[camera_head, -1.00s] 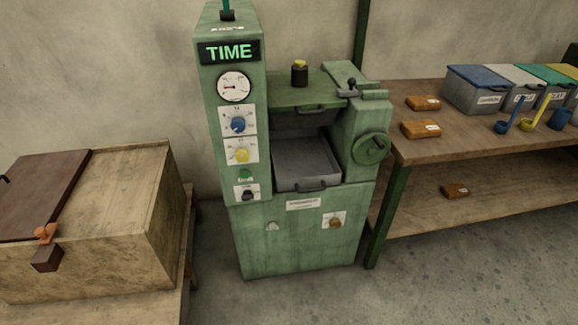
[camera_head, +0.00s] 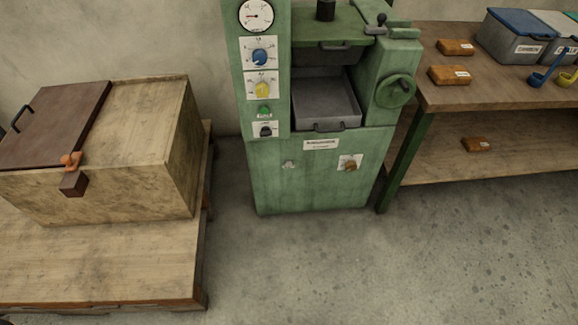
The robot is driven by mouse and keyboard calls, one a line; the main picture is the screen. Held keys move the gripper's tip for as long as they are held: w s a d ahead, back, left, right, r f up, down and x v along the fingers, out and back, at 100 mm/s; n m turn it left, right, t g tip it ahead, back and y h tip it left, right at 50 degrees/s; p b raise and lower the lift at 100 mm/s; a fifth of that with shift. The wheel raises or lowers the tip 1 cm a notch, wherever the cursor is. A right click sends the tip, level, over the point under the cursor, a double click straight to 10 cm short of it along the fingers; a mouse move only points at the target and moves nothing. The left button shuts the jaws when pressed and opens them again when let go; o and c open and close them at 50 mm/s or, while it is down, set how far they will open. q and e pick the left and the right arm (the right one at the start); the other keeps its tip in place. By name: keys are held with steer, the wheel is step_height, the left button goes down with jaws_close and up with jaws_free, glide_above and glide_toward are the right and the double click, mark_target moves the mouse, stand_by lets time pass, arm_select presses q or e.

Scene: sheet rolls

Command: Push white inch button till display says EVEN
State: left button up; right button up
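The green machine (camera_head: 320,183) stands upright against the wall in the middle of the head view. Its left column carries a round gauge (camera_head: 256,15), a blue knob (camera_head: 260,57), a yellow knob (camera_head: 262,90), a small green button (camera_head: 264,110) and a black switch (camera_head: 265,131). A pale, whitish button (camera_head: 289,164) sits on the lower front, left of a brown knob (camera_head: 350,162). I cannot read whether the pale button is marked inch. The display is above the top edge, out of view. Neither of my grippers is in view.
A wooden box (camera_head: 150,190) with a brown lid stands on a wooden table (camera_head: 120,265) at left. A workbench (camera_head: 500,88) with orange-brown blocks (camera_head: 449,75) and lidded bins (camera_head: 512,45) is at right. The concrete floor (camera_head: 400,265) in front of the machine is clear.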

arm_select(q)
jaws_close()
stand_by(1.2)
